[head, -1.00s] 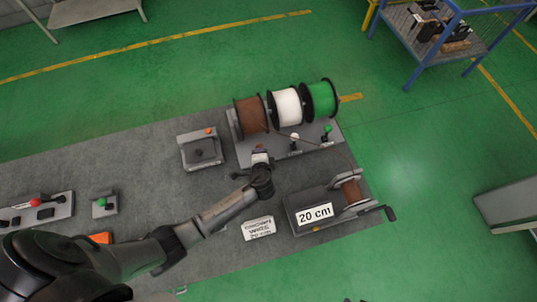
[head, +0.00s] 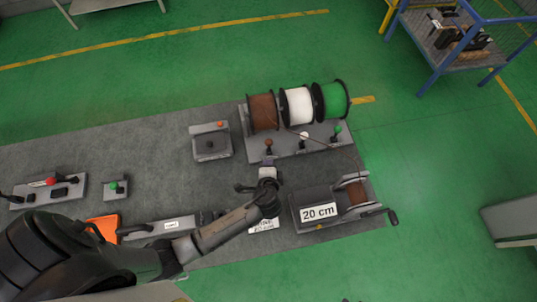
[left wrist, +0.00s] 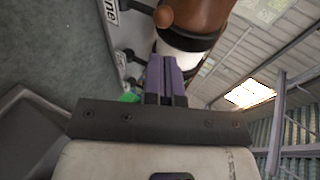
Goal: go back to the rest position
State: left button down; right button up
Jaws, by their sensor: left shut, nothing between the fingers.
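My left gripper (head: 268,162) is shut and empty, just in front of the spool stand (head: 300,146) on the grey workbench (head: 150,150). Its purple fingers (left wrist: 167,78) are together in the left wrist view, with nothing between them. The brown knob (head: 268,142) of the stand is just beyond the fingertips; I see a gap between them in the head view. A brown spool (head: 263,111), a white spool (head: 298,105) and a green spool (head: 331,99) stand in a row. My right gripper is not in view.
A winder marked "20 cm" (head: 319,212) stands right of my left wrist. A small grey device (head: 210,143) is to the left. A white label (head: 263,225) lies under my wrist. An orange-ended tool (head: 104,226) lies near my forearm. A blue-framed cart (head: 440,55) stands on the floor.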

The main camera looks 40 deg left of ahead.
pick_arm(q)
jog(key=shift+v, duration=2.4)
jog(key=s+a+r+n+g+h+p, duration=0.1)
jog(key=s+r+n+g+h+p, duration=0.2)
jog(key=s+r, duration=0.4)
jog(key=s+a+r+n+g+h+p, duration=0.2)
jog(key=s+r+n+g+h+p, duration=0.1)
jog(key=s+r, duration=0.5)
jog(key=s+n+h+p, duration=0.1)
jog(key=s+n+p, duration=0.1)
jog(key=s+p, duration=0.1)
jog(key=shift+s+a+p, duration=0.2)
jog(key=shift+a+p, duration=0.05)
jog(key=shift+p, duration=0.15)
